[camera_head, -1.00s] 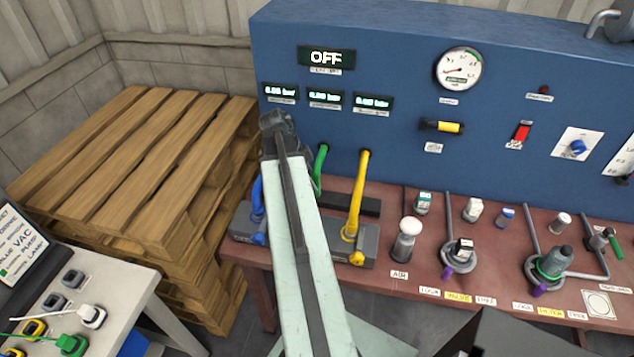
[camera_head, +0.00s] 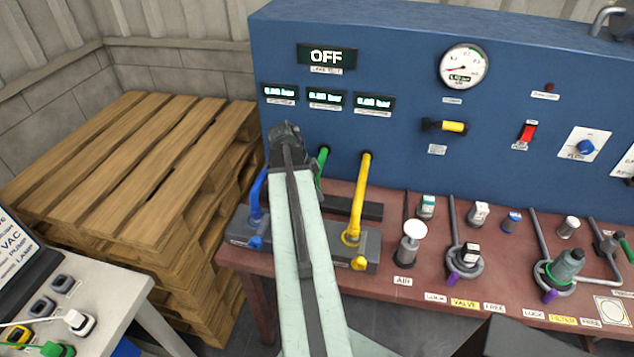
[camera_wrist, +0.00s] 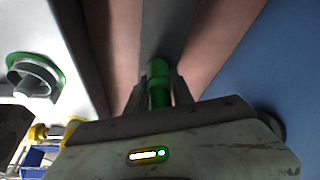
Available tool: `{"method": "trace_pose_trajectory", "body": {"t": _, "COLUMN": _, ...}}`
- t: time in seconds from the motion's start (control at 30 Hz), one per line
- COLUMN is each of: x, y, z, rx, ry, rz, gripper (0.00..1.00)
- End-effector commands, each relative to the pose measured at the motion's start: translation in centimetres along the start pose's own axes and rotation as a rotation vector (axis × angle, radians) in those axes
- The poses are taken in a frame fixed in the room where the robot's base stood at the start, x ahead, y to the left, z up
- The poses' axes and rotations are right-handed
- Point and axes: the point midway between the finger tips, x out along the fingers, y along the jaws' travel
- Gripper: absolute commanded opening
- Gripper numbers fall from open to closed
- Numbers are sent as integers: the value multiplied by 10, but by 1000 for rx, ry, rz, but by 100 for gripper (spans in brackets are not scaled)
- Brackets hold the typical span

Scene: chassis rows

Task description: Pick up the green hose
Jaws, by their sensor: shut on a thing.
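The green hose (camera_head: 322,162) comes out of the blue panel between a blue hose (camera_head: 258,200) and a yellow hose (camera_head: 358,200). My arm hides much of it in the head view. In the wrist view, my gripper (camera_wrist: 158,98) is shut on the green hose (camera_wrist: 158,72), whose end shows between the two fingers. In the head view my arm reaches up to the panel, and the fingertips are hidden behind my wrist. I cannot tell whether the hose's lower end is attached to anything.
A stack of wooden pallets (camera_head: 130,170) stands on the left. A brown bench (camera_head: 390,275) with valves, fittings and labels runs along the panel (camera_head: 395,80). A grey manifold block (camera_head: 367,240) sits near the hoses. A white table (camera_head: 100,300) with plugs is at the lower left.

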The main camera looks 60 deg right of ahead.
Motion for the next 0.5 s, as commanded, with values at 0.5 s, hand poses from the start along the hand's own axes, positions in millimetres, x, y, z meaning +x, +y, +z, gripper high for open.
{"method": "trace_pose_trajectory", "body": {"t": 0.5, "x": -53, "y": 0, "z": -23, "rx": 1, "ry": 0, "rz": 0, "gripper": 0}}
